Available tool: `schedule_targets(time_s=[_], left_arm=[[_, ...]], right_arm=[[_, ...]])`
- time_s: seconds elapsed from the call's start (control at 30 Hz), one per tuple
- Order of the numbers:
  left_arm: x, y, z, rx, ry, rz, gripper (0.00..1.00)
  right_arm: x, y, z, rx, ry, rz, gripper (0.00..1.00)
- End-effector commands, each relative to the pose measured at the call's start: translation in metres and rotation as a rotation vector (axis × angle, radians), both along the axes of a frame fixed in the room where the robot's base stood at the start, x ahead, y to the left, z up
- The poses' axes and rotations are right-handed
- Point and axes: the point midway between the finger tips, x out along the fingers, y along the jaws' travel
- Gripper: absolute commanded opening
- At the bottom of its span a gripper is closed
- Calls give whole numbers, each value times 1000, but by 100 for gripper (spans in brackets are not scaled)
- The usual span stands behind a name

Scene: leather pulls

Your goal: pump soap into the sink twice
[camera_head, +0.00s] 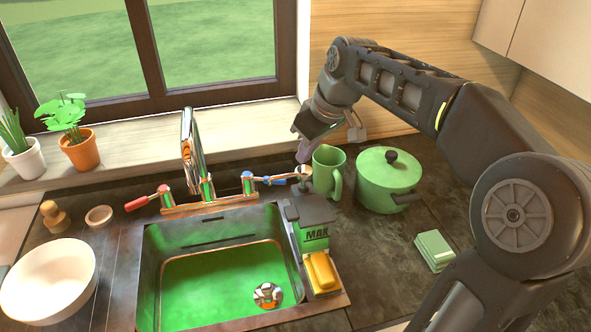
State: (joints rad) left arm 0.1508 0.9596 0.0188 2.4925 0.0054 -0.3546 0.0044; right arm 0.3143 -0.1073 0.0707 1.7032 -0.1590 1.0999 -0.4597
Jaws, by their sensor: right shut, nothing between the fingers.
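The sink (158,275) is a metal basin with a green-tinted inside and a drain near its lower right. A green container with dark lettering (316,236) and a dark grey top stands at the sink's right rim. A small grey pump-like head (303,172) shows above it, partly hidden. My right gripper (303,157) comes in from the right, points down and is shut and empty, just above that head. I cannot tell whether it touches the head. My left gripper is not in view.
A faucet (191,150) with red and blue handles stands behind the sink. A yellow sponge (320,271) sits in front of the container. A green mug (328,170) and lidded pot (388,180) stand close right. A white bowl (50,280) is at left.

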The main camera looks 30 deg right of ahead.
Motion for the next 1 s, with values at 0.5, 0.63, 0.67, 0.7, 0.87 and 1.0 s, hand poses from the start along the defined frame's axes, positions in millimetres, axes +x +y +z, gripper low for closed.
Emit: schedule_targets(time_s=[0.5, 0.63, 0.67, 0.7, 0.87, 1.0], left_arm=[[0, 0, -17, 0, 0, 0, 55], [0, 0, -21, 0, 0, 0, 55], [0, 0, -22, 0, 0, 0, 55], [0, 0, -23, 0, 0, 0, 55], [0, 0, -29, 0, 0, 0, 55], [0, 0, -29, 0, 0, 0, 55]], right_arm=[[0, 0, -20, 0, 0, 1, 0], [0, 0, -26, 0, 1, 1, 0], [0, 0, -27, 0, 1, 1, 0], [0, 0, -28, 0, 1, 1, 0], [0, 0, -35, 1, 1, 0, 0], [0, 0, -36, 1, 2, 0, 0]])
